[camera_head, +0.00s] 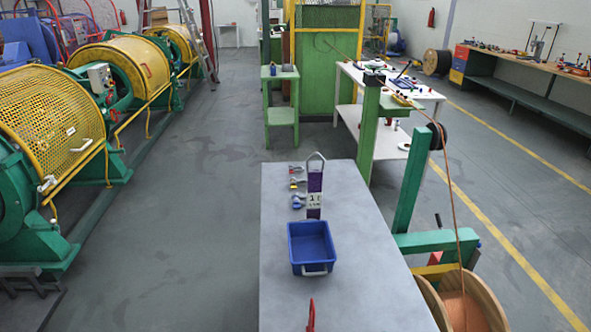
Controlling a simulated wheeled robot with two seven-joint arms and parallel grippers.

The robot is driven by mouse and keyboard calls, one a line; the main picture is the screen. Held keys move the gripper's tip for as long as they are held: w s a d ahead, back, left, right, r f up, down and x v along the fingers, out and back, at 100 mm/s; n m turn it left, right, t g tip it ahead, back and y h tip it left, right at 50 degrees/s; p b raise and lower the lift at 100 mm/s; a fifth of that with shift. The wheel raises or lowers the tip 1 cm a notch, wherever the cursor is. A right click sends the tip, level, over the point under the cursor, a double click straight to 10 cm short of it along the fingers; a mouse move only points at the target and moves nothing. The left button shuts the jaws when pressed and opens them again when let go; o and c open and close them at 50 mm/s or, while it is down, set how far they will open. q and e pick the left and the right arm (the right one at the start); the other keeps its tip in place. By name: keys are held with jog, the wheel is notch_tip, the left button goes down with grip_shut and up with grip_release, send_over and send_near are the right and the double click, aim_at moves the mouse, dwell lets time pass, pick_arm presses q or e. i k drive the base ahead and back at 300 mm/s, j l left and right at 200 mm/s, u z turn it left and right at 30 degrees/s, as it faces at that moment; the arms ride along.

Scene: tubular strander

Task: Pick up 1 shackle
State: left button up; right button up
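Several small shackle-like items lie in a short column on the grey table, left of a purple upright piece; they are too small to tell apart surely. The far one (295,169) looks grey and red, the middle one (297,184) has yellow and red on it, and the near one (298,201) looks grey and blue. The purple piece (315,184) has a grey loop at its top and a white label with a partly readable "1". A blue bin (311,247) with a pale front handle stands nearer and looks empty. Neither of my grippers is in view.
The grey table (355,285) is mostly bare right of the bin. A red object (311,317) is cut off at the near edge. A green post frame and wooden cable reel (468,302) stand close on the right. Open floor (175,240) lies left, before the yellow-green machine (50,120).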

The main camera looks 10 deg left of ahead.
aim_at(291, 168)
jog(key=u, duration=2.2)
jog(key=i+j+u, duration=0.15)
jog(key=u, duration=0.2)
jog(key=i+j+u, duration=0.15)
jog(key=u, duration=0.2)
jog(key=i+u, duration=0.2)
jog(key=u, duration=0.15)
jog(key=i+l+z, duration=0.2)
jog(key=z, duration=0.3)
jog(key=i+z, duration=0.35)
jog(key=z, duration=0.15)
jog(key=i+z, duration=0.3)
jog(key=z, duration=0.2)
jog(key=i+j+z, duration=0.25)
jog(key=z, duration=0.2)
jog(key=i+l+z, duration=0.35)
jog(key=i, duration=0.55)
jog(key=i+j+z, duration=0.15)
jog(key=i+z, duration=0.15)
jog(key=i, duration=0.55)
jog(key=i+j+u, duration=0.1)
jog(key=i+u, duration=0.2)
jog(key=i, duration=1.45)
jog(key=i+z, duration=0.1)
jog(key=z, duration=1.85)
